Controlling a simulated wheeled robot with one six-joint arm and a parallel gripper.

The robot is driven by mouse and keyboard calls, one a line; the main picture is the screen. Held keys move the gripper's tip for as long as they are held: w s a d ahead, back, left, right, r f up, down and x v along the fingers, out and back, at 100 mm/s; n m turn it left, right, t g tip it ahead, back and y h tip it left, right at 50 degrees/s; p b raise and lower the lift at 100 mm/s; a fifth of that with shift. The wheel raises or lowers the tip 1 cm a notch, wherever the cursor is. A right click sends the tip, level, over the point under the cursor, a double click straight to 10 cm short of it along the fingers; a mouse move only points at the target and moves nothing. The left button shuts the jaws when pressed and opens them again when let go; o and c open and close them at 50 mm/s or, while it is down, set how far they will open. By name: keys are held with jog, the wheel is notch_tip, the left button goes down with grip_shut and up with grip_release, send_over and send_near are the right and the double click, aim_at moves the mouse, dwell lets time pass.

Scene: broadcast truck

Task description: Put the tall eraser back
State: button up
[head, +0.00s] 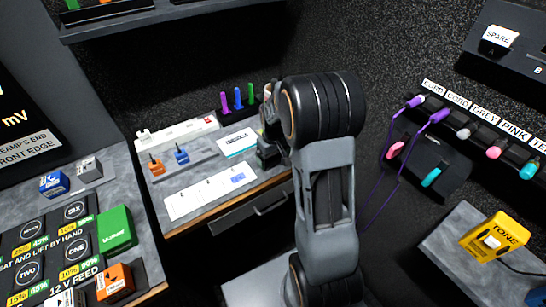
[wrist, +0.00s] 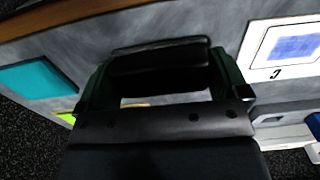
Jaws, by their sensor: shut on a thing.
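My gripper (head: 268,148) is low over the right part of the grey back desk, partly hidden behind my own arm in the head view. In the wrist view my gripper (wrist: 163,78) has a dark green finger at each side, shut on a dark block, which I take for the tall eraser (wrist: 158,57). The block spans the gap between the fingers. In the head view it is too dark and small to make out clearly. I cannot tell whether its lower end touches the desk.
Purple, blue and green markers (head: 238,98) stand behind. Orange (head: 156,164) and blue (head: 181,154) pieces stand left. Purple cables (head: 398,150) hang at right.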

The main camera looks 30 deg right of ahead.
jog(key=o, duration=0.5)
jog(key=shift+f, duration=0.1)
jog(key=shift+o, duration=0.2)
notch_tip(320, 180, up, 12)
jog(key=p, duration=0.1)
jog(key=s+a+r+t, duration=0.1)
jog(key=s+a, duration=0.4)
jog(key=s, duration=0.3)
jog(key=s+a+r+m+t, duration=0.1)
jog(key=s+a, duration=0.3)
jog(key=s, duration=0.4)
jog(key=shift+a+r+t, duration=0.2)
jog(key=shift+a+t, duration=0.2)
jog(key=shift+t, duration=0.2)
jog(key=shift+r, duration=0.1)
